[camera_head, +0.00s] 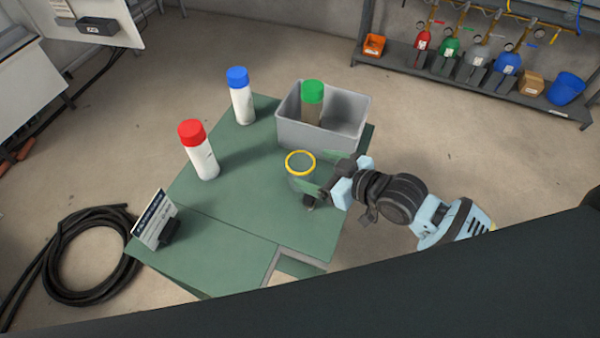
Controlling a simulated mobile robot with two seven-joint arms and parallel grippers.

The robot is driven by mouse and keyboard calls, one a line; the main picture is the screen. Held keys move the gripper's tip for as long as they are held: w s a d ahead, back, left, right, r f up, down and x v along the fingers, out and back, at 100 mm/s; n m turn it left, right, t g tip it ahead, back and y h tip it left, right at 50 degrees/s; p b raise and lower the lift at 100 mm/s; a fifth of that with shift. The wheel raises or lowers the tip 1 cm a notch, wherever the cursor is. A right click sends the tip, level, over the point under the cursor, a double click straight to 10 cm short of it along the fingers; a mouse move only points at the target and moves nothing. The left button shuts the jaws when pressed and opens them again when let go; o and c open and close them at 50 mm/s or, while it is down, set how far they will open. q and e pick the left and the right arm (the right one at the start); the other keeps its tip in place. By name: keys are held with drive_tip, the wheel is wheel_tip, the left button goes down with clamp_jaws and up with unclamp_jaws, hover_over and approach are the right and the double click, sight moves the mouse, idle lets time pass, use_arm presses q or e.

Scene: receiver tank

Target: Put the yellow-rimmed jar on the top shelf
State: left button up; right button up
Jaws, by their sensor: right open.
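The yellow-rimmed jar (301,163) stands upright on the green table (235,190), right of its middle. It looks greenish and see-through below its yellow rim. My right gripper (318,172) comes in from the right at the jar. It is open, with one finger on the far side and one on the near side of the jar. I cannot tell whether the fingers touch it. My left gripper is not in view. I cannot tell which surface is the top shelf.
A grey bin (345,118) behind the jar holds a green-capped container (312,105). Blue-capped (240,98) and red-capped (198,152) bottles and a small sign (154,220) stand left. A rack (440,68) stands back right. A dark surface (350,305) crosses the bottom.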

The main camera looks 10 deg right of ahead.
sight(291, 158)
drive_tip(key=shift+x, duration=2.55)
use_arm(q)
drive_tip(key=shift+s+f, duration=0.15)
use_arm(e)
drive_tip(key=shift+w+d, duration=0.1)
drive_tip(key=shift+d, duration=0.1)
drive_tip(key=shift+c, duration=0.2)
